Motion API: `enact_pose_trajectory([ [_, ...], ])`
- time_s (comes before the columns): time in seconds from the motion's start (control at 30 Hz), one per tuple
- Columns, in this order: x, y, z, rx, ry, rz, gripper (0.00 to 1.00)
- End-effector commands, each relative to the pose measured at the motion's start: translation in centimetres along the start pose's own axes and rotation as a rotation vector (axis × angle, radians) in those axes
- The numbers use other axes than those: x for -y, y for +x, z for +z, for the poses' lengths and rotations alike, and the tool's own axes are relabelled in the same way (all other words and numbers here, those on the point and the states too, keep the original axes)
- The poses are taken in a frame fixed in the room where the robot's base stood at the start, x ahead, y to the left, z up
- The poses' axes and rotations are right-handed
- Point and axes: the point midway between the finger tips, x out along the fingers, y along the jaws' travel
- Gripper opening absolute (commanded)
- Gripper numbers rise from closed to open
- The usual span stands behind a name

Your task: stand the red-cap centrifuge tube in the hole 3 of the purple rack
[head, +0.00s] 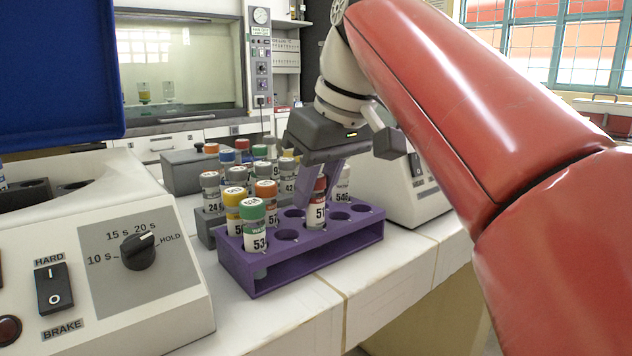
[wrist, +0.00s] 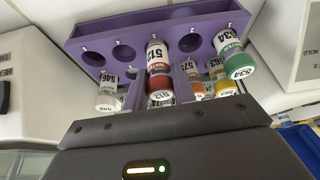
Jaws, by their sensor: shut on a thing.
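The red-cap centrifuge tube (head: 317,204), labelled 512 in the wrist view (wrist: 158,72), stands upright at the middle hole of the purple rack (head: 300,258). Its lower end meets the rack's top plate; how deep it sits is hard to tell. My gripper (head: 326,182) is above the rack, its purple fingers shut on the tube near the cap. In the wrist view the rack (wrist: 215,17) shows empty holes on both sides of this tube. A green-cap tube (head: 253,226), labelled 534, stands in the rack's near-left end hole.
A white device (head: 110,270) with a knob is at left, another (head: 415,190) at right.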

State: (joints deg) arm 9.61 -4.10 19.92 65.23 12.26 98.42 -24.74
Motion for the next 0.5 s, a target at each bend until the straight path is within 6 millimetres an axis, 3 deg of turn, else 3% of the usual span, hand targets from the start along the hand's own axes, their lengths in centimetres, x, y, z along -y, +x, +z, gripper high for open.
enact_pose_trajectory([
  [0.47, 0.02, 0.84, 0.36, -0.001, -0.001, 0.0, 0.04],
  [0.5, 0.02, 0.84, 0.36, -0.001, -0.001, 0.0, 0.3],
])
